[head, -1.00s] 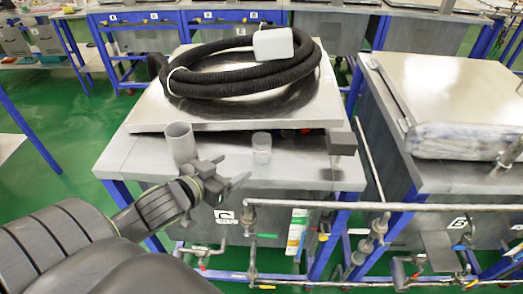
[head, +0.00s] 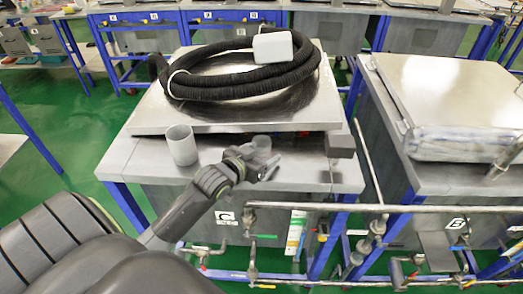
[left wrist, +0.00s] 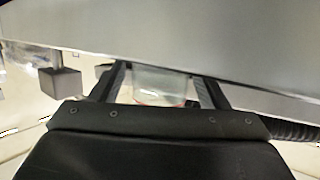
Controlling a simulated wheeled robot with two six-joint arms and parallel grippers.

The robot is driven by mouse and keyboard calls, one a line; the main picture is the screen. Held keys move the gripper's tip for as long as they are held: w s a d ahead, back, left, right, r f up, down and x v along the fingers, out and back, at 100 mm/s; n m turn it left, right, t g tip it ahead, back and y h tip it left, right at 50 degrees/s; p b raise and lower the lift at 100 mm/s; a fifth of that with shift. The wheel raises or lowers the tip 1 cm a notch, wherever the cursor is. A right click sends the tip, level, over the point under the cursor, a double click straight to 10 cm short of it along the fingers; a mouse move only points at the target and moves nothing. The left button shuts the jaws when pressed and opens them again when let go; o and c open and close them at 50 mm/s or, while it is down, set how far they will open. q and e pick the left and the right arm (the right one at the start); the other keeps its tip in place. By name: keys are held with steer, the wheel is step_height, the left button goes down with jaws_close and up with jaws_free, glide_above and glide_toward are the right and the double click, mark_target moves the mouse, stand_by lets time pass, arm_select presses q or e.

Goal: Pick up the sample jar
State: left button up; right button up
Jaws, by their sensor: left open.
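The sample jar (head: 262,142) is a small clear jar standing on the front ledge of the grey table. In the head view my left gripper hides its lower part. My left gripper (head: 268,160) is open at the jar, coming from the front left. In the left wrist view the jar (left wrist: 160,85) shows between the two spread fingers of the left gripper (left wrist: 162,92). I cannot tell whether a finger touches it. My right gripper is not in view.
A grey cup (head: 182,146) stands on the ledge left of the jar. A steel lid (head: 240,118) with a coiled black hose (head: 225,82) lies behind. A dark grey block (head: 341,146) is at the right. Pipes and valves (head: 253,222) run along the front.

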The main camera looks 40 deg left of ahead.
arm_select(q)
steer(key=shift+x, duration=1)
steer(key=c, duration=1.1)
steer(key=shift+r, duration=0.15)
